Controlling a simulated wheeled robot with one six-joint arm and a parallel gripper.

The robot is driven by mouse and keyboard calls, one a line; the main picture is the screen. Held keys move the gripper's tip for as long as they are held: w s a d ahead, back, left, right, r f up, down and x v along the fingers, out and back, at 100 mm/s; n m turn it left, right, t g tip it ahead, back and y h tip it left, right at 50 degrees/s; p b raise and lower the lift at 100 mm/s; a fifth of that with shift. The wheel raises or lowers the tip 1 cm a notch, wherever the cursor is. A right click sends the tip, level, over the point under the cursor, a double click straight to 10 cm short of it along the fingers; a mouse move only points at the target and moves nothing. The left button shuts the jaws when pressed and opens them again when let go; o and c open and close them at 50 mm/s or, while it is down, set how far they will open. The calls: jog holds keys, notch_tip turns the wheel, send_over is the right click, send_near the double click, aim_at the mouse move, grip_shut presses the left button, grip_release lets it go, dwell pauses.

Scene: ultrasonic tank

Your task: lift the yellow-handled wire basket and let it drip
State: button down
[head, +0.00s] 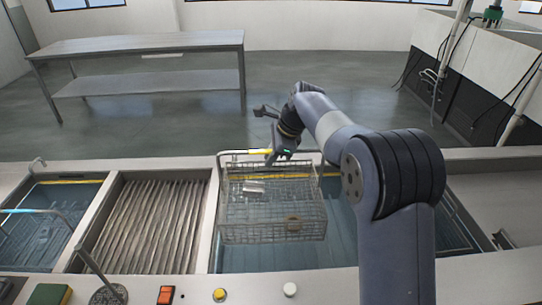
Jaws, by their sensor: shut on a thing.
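The wire basket (273,225) hangs over the right-hand tank (340,262) in the head view. A few small parts lie inside it, one metallic (252,188) and one brownish (294,222). Its handle bar (232,152) rises at the far side, with a yellow grip (259,152) near the middle. My gripper (280,154) is shut on the yellow handle, and its fingers partly hide the grip. The basket looks roughly level. I cannot tell how far its bottom is above the liquid, and no drops can be made out.
A ribbed drain section (150,222) lies left of the tank. Beyond it is another tank (50,215) with a blue-handled basket (25,211). Buttons and a sponge (49,294) sit along the front edge. A steel table (150,45) stands behind, across open floor.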

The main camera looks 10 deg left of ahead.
jog(key=shift+r+p, duration=2.7)
jog(key=shift+r, duration=1.3)
